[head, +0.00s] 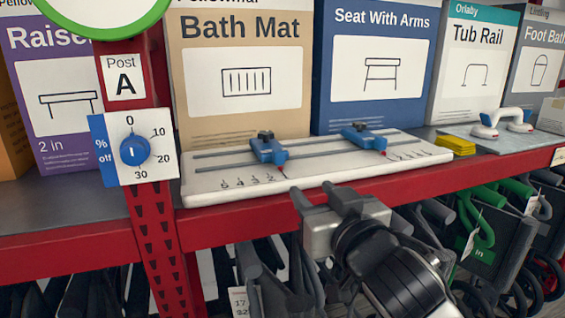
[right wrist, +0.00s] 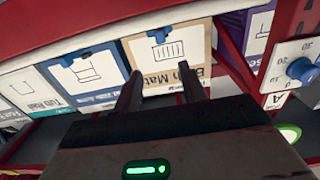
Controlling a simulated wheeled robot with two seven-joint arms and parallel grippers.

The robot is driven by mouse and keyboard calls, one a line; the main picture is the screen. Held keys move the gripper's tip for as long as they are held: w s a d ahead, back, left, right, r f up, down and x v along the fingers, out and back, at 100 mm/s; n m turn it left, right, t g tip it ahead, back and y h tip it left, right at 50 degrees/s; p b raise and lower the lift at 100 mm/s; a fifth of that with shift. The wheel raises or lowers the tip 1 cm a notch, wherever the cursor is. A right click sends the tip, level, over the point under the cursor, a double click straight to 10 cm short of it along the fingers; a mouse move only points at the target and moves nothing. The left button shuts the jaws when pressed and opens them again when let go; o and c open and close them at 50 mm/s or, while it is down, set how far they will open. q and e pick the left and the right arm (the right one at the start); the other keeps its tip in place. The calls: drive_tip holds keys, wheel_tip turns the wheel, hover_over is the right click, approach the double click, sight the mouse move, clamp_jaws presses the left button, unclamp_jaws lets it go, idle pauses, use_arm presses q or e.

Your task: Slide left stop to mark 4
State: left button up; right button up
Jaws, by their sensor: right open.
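A white board (head: 215,190) with two rails lies on the shelf. The blue left stop (head: 266,148) sits on it, its red pointer at the right end of the left scale (head: 250,181), which is numbered with small marks. A second blue stop (head: 363,139) sits on the right, its pointer near the left end of the right scale. My right gripper (head: 322,196) is open and empty, in front of the board's front edge and below the stops, apart from both. In the right wrist view its two fingers (right wrist: 162,92) are spread. My left gripper is not in view.
A red post with a blue dial (head: 134,149) stands left of the board. Boxes, including Bath Mat (head: 240,30) and Seat With Arms (head: 370,20), stand behind it.

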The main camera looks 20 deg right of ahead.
sight(280, 156)
drive_tip(key=w, duration=0.5)
drive_tip(key=w+p, duration=0.1)
drive_tip(key=w, duration=1)
drive_tip(key=shift+a+p, duration=0.3)
drive_tip(key=shift+p, duration=0.1)
drive_tip(key=shift+s, duration=0.1)
clamp_jaws()
